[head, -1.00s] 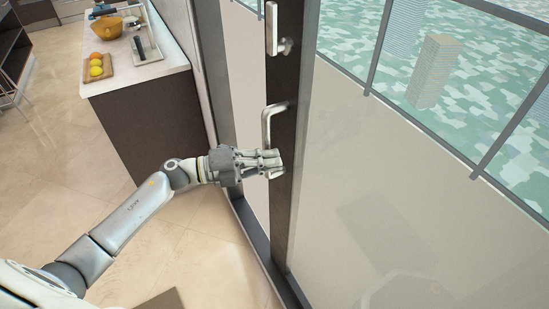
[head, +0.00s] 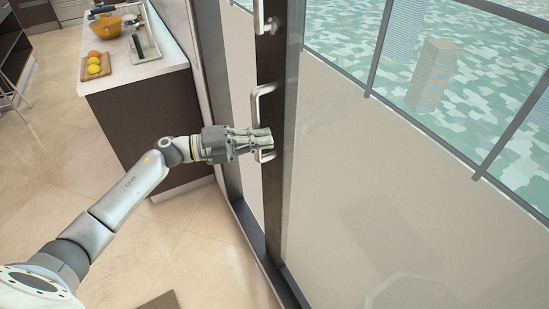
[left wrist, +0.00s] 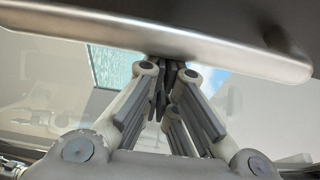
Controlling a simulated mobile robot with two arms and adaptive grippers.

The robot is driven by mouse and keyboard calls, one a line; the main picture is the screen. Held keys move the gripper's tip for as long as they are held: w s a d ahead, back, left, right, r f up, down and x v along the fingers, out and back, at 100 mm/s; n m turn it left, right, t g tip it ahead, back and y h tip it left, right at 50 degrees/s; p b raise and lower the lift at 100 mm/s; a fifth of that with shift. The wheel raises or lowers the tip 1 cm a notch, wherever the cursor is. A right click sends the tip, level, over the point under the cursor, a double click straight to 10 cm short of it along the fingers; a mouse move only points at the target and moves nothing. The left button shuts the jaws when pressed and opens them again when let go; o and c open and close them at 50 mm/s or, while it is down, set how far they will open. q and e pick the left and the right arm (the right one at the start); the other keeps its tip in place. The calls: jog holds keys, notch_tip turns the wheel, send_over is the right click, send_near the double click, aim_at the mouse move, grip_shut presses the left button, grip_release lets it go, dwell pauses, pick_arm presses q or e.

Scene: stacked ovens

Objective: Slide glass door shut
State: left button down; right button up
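The glass door (head: 385,165) has a dark upright frame (head: 274,205) along its left edge, with a bent metal handle (head: 256,103). The door stands partly open, with a gap between its frame and the dark jamb (head: 229,130) to the left. My left gripper (head: 266,139) is at the lower part of the handle, its fingers beside the bar. In the left wrist view the handle bar (left wrist: 150,32) crosses above the fingers, which close together at the tips (left wrist: 168,70). The bar does not appear between them. The exact finger contact is hidden. My right gripper is out of view.
A kitchen counter (head: 150,72) with a board of fruit (head: 96,66) and an orange bowl (head: 105,27) stands at the upper left. A dark floor track (head: 262,262) runs beneath the door. The tiled floor at left is clear.

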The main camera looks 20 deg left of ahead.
pick_arm(q)
jog(key=w+a+b, duration=0.4)
jog(key=a, duration=0.1)
jog(key=shift+w, duration=0.2)
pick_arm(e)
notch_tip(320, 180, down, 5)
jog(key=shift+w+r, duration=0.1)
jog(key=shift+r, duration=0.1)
pick_arm(q)
jog(key=shift+f, duration=0.1)
pick_arm(e)
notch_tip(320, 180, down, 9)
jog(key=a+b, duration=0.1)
jog(key=b, duration=0.8)
pick_arm(q)
jog(key=w+a+b, duration=0.1)
jog(key=w+a, duration=0.7)
jog(key=shift+a+b, duration=0.35)
jog(key=shift+a, duration=0.05)
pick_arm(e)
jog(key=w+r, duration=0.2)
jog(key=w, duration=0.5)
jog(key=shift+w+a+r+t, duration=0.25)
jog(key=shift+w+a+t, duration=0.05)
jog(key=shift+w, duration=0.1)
